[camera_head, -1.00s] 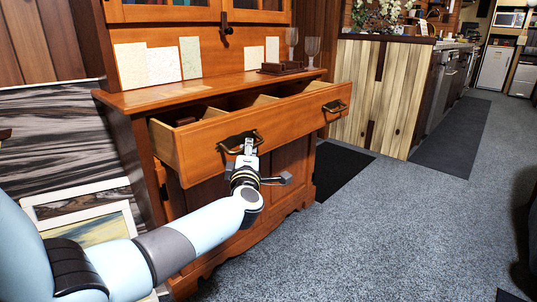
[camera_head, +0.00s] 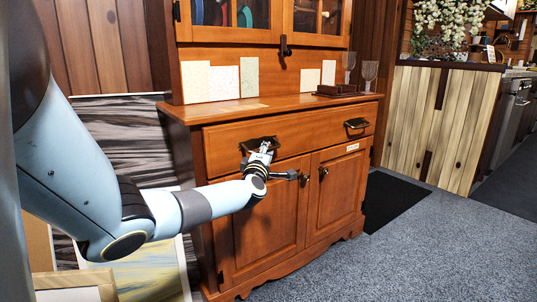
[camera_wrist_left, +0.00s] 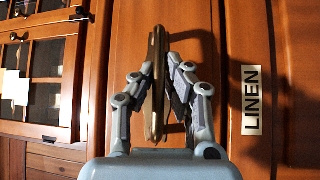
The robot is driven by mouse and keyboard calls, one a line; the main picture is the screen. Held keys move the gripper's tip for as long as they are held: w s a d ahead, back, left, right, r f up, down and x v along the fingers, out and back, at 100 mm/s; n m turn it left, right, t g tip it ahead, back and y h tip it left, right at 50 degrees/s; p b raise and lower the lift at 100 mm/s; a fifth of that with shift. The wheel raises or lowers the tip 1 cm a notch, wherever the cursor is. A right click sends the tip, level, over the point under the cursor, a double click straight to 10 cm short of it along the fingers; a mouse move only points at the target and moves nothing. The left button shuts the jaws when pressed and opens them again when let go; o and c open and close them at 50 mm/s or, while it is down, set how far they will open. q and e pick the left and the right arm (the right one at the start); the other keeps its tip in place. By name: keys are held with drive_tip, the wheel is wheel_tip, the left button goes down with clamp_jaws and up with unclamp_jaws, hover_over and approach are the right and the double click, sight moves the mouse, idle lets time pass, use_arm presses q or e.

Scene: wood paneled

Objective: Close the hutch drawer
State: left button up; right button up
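The hutch drawer (camera_head: 300,138) is a wide orange-brown wooden front under the counter. It sits flush with the cabinet face, with no gap visible. It has a left handle (camera_head: 259,146) and a right handle (camera_head: 356,124), both dark metal. My left gripper (camera_head: 262,152) is at the left handle. In the left wrist view, the fingers (camera_wrist_left: 162,75) close in from both sides of the brass handle (camera_wrist_left: 156,85), which stands between them. The drawer's inside is hidden. My right gripper is not in view.
Two cabinet doors (camera_head: 310,200) are shut below the drawer. Glasses (camera_head: 369,74) and cards (camera_head: 225,82) stand on the counter (camera_head: 270,105). Leaning frames (camera_head: 75,285) are at the lower left. A dark mat (camera_head: 395,203) lies on open carpet (camera_head: 420,260) to the right.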

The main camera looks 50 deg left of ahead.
use_arm(q)
drive_tip(key=o, duration=0.5)
drive_tip(key=shift+d, duration=0.1)
drive_tip(key=v, duration=1.2)
